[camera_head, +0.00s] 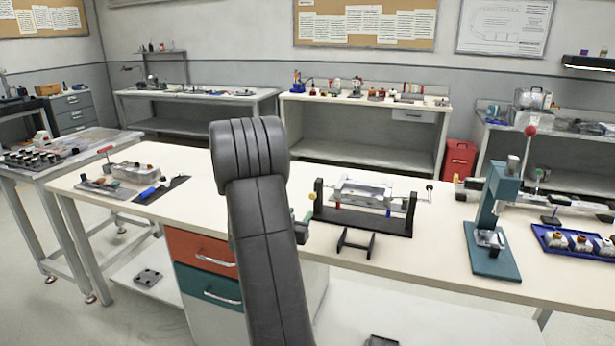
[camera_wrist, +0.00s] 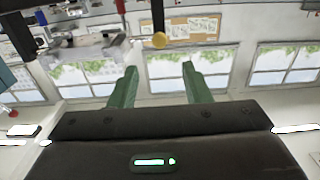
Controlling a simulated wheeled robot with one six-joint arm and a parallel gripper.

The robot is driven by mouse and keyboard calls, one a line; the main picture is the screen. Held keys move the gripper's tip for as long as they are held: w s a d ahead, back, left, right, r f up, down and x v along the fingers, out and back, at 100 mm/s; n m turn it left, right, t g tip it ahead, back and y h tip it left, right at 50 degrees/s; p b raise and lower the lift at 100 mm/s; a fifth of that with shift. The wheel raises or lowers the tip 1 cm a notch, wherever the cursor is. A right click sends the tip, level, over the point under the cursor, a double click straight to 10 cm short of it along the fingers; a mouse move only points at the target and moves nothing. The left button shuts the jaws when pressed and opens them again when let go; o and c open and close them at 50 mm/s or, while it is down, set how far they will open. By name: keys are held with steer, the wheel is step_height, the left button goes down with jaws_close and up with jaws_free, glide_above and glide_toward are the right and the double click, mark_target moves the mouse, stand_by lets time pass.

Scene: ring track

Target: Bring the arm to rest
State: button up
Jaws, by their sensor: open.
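My arm (camera_head: 262,235) rises dark grey through the middle of the head view, in front of the long white workbench (camera_head: 395,262). In the wrist view my gripper (camera_wrist: 159,72) shows two green fingers well apart, with nothing between them. It is open and empty. In the head view the arm's own links hide most or all of the gripper. I cannot tell its exact distance from the bench.
Right of my arm stand a black-based fixture (camera_head: 364,218) with a metal block and a small black stand (camera_head: 356,242). Farther right are a teal press (camera_head: 492,248) with a red knob and a blue tray (camera_head: 575,242). Left are a metal tray (camera_head: 107,187) and blue-handled tool (camera_head: 150,190).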

mark_target(312, 196)
steer(key=p+x, duration=0.1)
steer(key=x, duration=1.1)
steer(key=shift+w+d, duration=0.1)
steer(key=shift+w, duration=0.15)
steer(key=shift+w+d+p, duration=0.1)
steer(key=shift+w+p, duration=0.3)
steer(key=shift+p, duration=0.05)
steer(key=shift+w+d, duration=0.1)
steer(key=shift+w, duration=0.25)
steer(key=shift+s, duration=0.1)
